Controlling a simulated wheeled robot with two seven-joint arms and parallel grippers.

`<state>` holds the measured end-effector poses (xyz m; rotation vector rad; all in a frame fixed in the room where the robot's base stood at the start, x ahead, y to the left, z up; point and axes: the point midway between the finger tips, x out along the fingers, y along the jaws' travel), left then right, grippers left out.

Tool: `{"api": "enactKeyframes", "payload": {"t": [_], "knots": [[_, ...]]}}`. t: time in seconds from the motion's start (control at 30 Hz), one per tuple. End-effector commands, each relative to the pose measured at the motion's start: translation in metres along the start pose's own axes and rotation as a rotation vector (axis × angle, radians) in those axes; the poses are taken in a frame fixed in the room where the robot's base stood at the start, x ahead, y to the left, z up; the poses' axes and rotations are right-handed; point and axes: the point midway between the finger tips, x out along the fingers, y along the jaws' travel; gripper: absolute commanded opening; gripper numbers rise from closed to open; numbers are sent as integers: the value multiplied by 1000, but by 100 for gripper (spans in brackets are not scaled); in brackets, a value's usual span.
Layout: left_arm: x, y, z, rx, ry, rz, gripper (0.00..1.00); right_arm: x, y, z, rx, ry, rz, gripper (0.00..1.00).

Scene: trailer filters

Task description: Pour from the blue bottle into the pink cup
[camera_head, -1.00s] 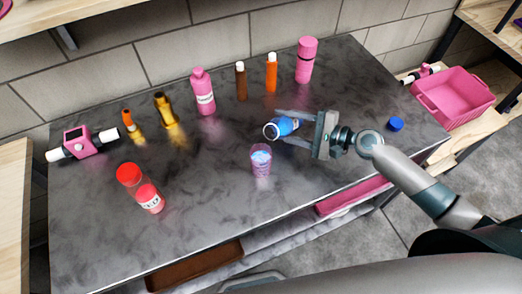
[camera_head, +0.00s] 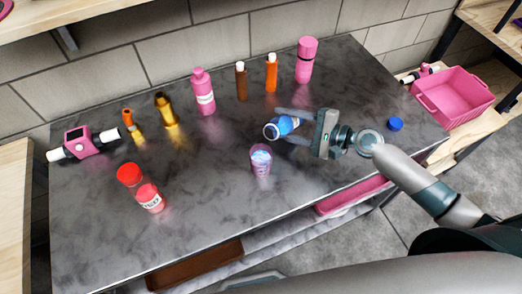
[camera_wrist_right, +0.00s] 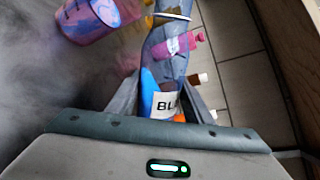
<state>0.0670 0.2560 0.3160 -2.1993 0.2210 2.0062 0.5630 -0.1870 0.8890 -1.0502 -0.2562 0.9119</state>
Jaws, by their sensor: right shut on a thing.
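The blue bottle (camera_head: 281,127) is held tilted, almost on its side, with its mouth toward the left. My right gripper (camera_head: 290,127) is shut on it above the dark table, up and to the right of the pink cup in the head view. In the right wrist view the blue bottle (camera_wrist_right: 163,85) shows its label between the fingers. The pink cup (camera_head: 261,161) stands upright on the table with bluish contents visible inside. It also shows in the right wrist view (camera_wrist_right: 88,20). My left gripper is not in view.
A blue cap (camera_head: 396,124) lies at the table's right. Pink bottles (camera_head: 204,92), brown and orange bottles (camera_head: 271,73) stand along the back. A red bottle (camera_head: 149,194) and a pink device (camera_head: 80,143) are at left. A pink basket (camera_head: 453,97) sits beyond the right edge.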

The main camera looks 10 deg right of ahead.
Motion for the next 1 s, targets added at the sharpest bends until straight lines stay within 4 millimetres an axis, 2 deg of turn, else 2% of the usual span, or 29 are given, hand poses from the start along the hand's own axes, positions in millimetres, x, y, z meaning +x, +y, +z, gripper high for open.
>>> {"api": "enactKeyframes", "payload": {"t": [1.0], "knots": [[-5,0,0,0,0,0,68,-1,-5,0,-60,15,-1,15]]}}
